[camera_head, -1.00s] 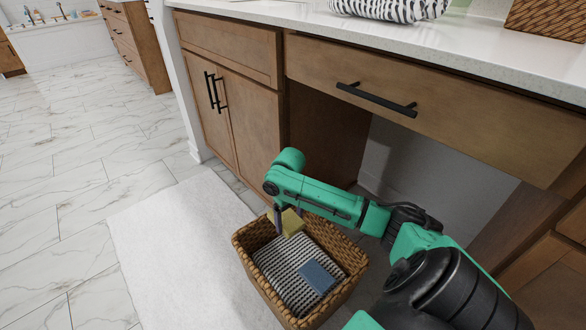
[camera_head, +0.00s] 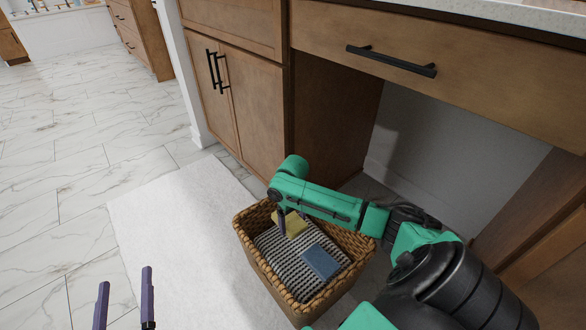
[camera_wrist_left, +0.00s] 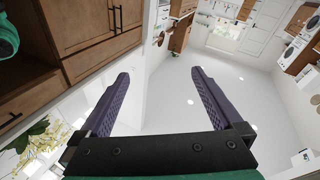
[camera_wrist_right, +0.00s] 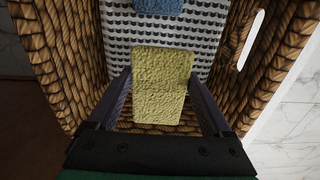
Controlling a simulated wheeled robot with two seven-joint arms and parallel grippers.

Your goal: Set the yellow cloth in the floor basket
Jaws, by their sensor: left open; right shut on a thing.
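The yellow cloth (camera_head: 292,224) is inside the wicker floor basket (camera_head: 262,268), at its far left end. My right gripper (camera_head: 290,219) reaches down into the basket and is shut on the cloth. In the right wrist view the cloth (camera_wrist_right: 162,85) shows flat between the two fingers (camera_wrist_right: 160,105). The cloth lies over the edge of a black-and-white patterned cloth (camera_head: 284,268); whether it rests on it is hard to tell. My left gripper (camera_head: 127,300) is open and empty over the floor left of the basket; its spread fingers (camera_wrist_left: 160,95) show in the left wrist view.
A blue cloth (camera_head: 321,262) lies on the patterned cloth in the basket. The basket stands at the edge of a white rug (camera_head: 180,235), before a wooden vanity (camera_head: 250,110) with black handles. The marble floor (camera_head: 80,150) at left is clear.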

